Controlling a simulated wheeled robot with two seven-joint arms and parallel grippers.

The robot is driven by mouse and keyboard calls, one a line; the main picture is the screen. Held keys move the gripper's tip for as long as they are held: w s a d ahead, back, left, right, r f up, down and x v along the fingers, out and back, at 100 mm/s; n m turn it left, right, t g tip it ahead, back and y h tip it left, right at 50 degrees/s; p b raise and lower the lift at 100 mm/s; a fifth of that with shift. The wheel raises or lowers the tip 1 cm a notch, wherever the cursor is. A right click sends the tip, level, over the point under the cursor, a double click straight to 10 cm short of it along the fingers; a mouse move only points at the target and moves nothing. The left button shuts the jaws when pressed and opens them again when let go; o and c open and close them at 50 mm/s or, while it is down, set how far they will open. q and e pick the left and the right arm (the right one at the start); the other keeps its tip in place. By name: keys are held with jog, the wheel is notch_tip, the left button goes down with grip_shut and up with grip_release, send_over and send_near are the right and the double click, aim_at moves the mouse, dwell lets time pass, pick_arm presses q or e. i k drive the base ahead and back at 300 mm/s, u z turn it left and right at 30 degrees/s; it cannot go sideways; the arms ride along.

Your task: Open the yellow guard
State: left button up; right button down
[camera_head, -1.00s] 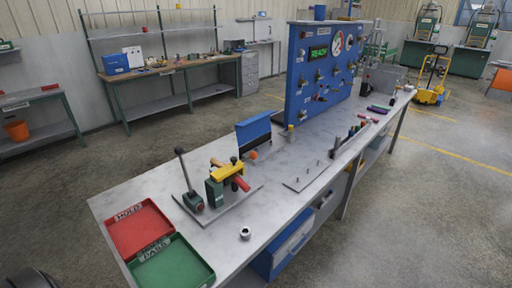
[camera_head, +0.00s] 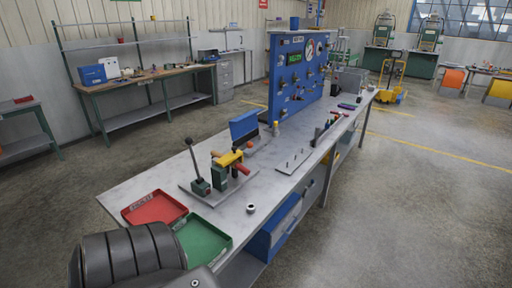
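The yellow guard (camera_head: 229,159) is a small yellow piece on top of a green fixture (camera_head: 219,176) on the workbench. A red handle (camera_head: 241,168) sticks out at its right. The fixture stands on a grey plate (camera_head: 205,194) with a black-knobbed lever (camera_head: 195,165) to its left. Whether the guard is latched is too small to tell. A dark, rounded, ribbed part of mine shows at the lower left, in front of the trays. Neither gripper's fingers are in view.
A red tray (camera_head: 154,207) and a green tray (camera_head: 204,240) lie at the bench's near end. A metal ring (camera_head: 250,209) sits near the right edge. A pegged plate (camera_head: 293,161), a blue upright piece (camera_head: 244,124) and a blue gauge panel (camera_head: 298,73) stand farther back.

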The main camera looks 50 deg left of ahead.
aim_at(236, 155)
jog(key=z, duration=0.05)
jog(key=i, duration=0.65)
jog(key=u, duration=0.45)
jog(key=i, duration=0.7)
jog(key=u, duration=0.8)
